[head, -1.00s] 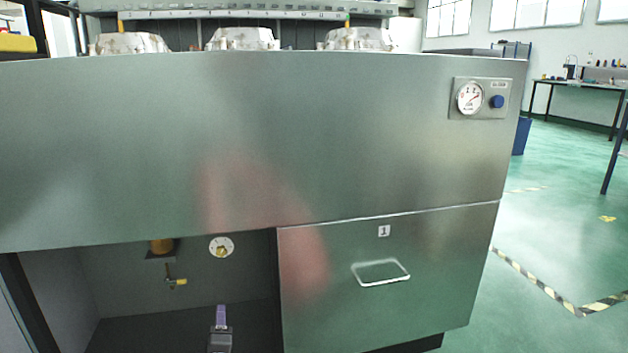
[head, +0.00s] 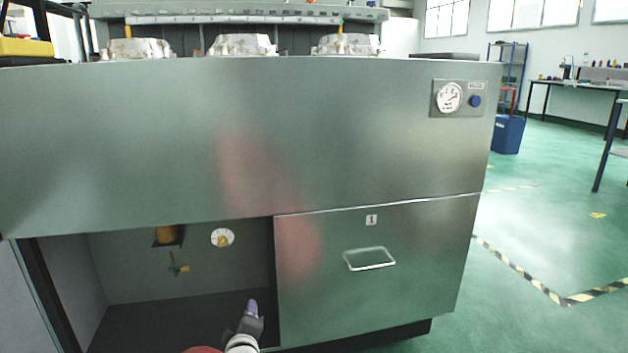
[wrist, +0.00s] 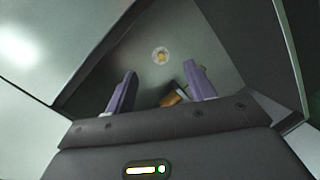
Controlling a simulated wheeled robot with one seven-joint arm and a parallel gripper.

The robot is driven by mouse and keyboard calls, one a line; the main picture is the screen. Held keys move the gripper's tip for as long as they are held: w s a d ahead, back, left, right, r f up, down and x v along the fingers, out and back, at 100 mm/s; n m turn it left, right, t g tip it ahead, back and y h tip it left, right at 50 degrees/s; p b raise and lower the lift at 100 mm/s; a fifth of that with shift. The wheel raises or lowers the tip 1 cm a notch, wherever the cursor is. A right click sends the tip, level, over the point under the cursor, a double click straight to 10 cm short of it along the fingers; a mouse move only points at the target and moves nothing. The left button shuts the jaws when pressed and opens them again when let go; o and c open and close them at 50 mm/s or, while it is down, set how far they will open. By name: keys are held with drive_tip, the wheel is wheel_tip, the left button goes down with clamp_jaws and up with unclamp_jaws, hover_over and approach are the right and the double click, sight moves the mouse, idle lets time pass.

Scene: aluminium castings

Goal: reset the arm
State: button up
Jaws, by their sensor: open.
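My gripper (head: 250,312) shows low in the head view, in front of the dark floor of the open cabinet bay. In the wrist view its two purple fingers (wrist: 160,90) stand wide apart with nothing between them in their grip. Beyond them in the wrist view are a round gauge (wrist: 160,56) and an orange-brown part (wrist: 173,98) inside the bay. The gripper appears apart from the cabinet (head: 330,130), though its exact depth is hard to tell.
The closed drawer (head: 370,290) with a wire handle (head: 369,258) is right of the gripper. A gauge panel (head: 459,98) is at upper right. Several castings (head: 243,45) sit on top. A blue bin (head: 508,135) stands behind at right. The green floor at right is open.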

drive_tip(key=s+d+r+m+g+p, duration=0.25)
drive_tip(key=s+d+r+m, duration=0.35)
drive_tip(key=d, duration=0.4)
drive_tip(key=s+d+r+m+g+p, duration=0.1)
drive_tip(key=s+d+r+m+g, duration=0.25)
drive_tip(key=d+r, duration=0.55)
drive_tip(key=s+d+r+m+g+p, duration=0.1)
drive_tip(key=s+d+r, duration=0.1)
drive_tip(key=s+d, duration=0.2)
drive_tip(key=s+d+r+m+g+h, duration=0.1)
drive_tip(key=s+d, duration=0.3)
drive_tip(key=s, duration=0.7)
drive_tip(key=s+d+r+m+g+h+p, duration=0.1)
drive_tip(key=s+d+r+m, duration=0.1)
drive_tip(key=s, duration=0.5)
drive_tip(key=d+r, duration=0.1)
drive_tip(key=d, duration=0.1)
drive_tip(key=shift+s+d+r+g+p, duration=0.15)
drive_tip(key=shift+d+r+g+p, duration=0.15)
drive_tip(key=shift+d+p, duration=0.1)
